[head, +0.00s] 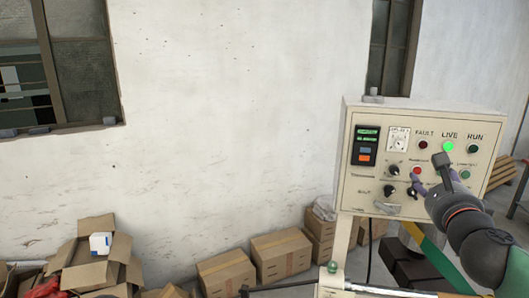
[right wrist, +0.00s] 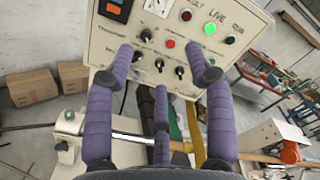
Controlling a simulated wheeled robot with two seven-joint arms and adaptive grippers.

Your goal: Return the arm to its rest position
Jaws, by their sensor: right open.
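My right arm reaches in from the right in the head view, in front of a cream control panel (head: 350,185). My right gripper (head: 430,178) has purple padded fingers, spread apart and empty. In the right wrist view the open gripper (right wrist: 160,65) frames the lower part of the panel (right wrist: 125,25), with its knobs beyond and between the fingers. I cannot tell whether any fingertip touches the panel. The LIVE lamp (head: 449,146) glows bright green; the FAULT and RUN lamps look dark. My left gripper is not in view.
Cardboard boxes (head: 280,255) stand along the wall at the floor, and an open box (head: 92,255) is at lower left. In the right wrist view, machine parts lie below the panel, and a metal rack (right wrist: 268,80) stands at right. The air left of the panel is clear.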

